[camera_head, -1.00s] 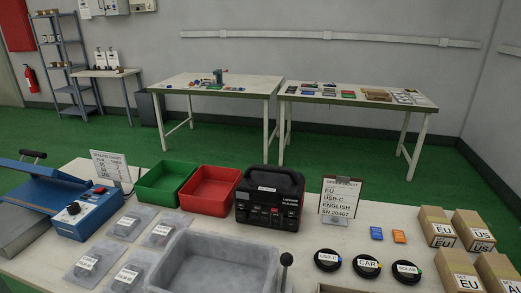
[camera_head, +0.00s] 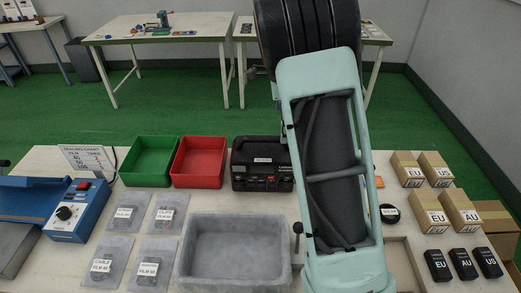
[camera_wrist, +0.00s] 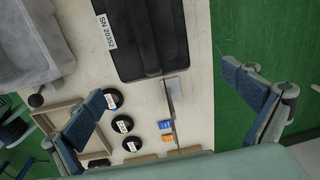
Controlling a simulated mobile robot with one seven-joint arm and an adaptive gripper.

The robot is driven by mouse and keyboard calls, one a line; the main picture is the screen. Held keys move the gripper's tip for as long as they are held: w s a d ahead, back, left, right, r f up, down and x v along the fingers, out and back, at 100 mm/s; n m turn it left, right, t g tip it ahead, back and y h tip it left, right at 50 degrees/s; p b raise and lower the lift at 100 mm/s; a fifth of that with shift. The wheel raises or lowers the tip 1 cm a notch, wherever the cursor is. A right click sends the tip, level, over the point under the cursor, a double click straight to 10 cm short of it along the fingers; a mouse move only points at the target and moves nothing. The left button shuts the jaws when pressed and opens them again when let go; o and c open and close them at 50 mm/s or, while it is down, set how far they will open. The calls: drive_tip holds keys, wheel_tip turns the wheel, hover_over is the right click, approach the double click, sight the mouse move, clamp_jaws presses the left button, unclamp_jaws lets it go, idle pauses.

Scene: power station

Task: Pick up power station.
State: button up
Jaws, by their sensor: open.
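The power station (camera_head: 262,158) is a black box with a top handle and a front panel, upright on the white table, just right of the red bin. My arm hides part of the table to its right. In the wrist view the power station (camera_wrist: 150,35) shows from above as a dark block with a white serial label. My gripper (camera_wrist: 163,80) is open and empty, its two blue-padded fingers spread wide. The power station lies beyond the fingertips, apart from them. In the head view the gripper is not visible.
A green bin (camera_head: 150,160) and a red bin (camera_head: 199,162) stand left of the power station. A grey tray (camera_head: 235,250) lies in front. Several cartons (camera_head: 431,212) and black adapters (camera_head: 462,264) sit at right. A blue sealing machine (camera_head: 80,212) stands at left.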

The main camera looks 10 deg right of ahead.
sight(264, 137)
drive_tip(key=shift+y, duration=0.3)
drive_tip(key=a, duration=0.5)
drive_tip(key=shift+w+f, duration=0.35)
drive_tip(key=shift+f, duration=0.05)
drive_tip(key=shift+m+g, duration=0.3)
drive_tip(key=f, duration=0.4)
drive_tip(key=shift+a+f, duration=0.3)
drive_tip(key=shift+f, duration=0.1)
drive_tip(key=shift+s+f+p, duration=0.1)
drive_tip(key=shift+f+p, duration=0.5)
drive_tip(key=shift+f, duration=2.5)
drive_tip(key=shift+c, duration=0.3)
drive_tip(key=c, duration=1.5)
drive_tip(key=shift+w+r, duration=0.2)
drive_tip(key=shift+c, duration=1)
